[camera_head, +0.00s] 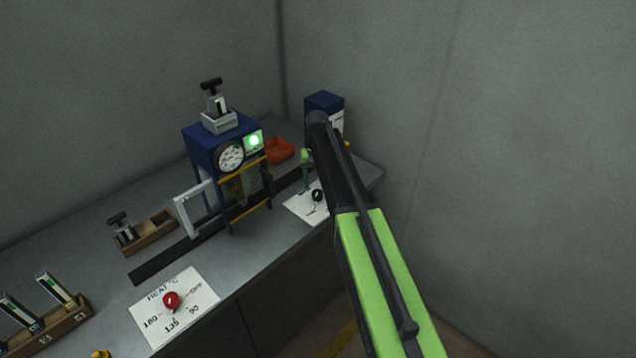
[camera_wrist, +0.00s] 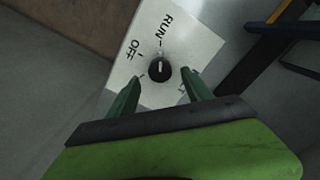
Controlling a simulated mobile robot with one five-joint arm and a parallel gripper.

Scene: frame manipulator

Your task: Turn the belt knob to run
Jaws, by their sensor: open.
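The belt knob (camera_wrist: 159,70) is black with a pale pointer line, on a white plate (camera_wrist: 190,48) lettered RUN and OFF in the wrist view. In the wrist view its pointer line runs roughly up and down; which mark it points at is hard to tell. My gripper (camera_wrist: 158,84) is open, with one green finger on each side below the knob, apart from it in the picture. In the head view the knob (camera_head: 317,195) shows beside my gripper (camera_head: 306,172), whose far parts are partly hidden by my arm.
A red heating knob (camera_head: 171,300) sits on a white plate at the front. A blue machine (camera_head: 205,150) with a gauge and green light straddles the dark belt (camera_head: 165,265). A blue box (camera_head: 323,101) and an orange tray (camera_head: 279,151) stand behind. Wooden racks are at left.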

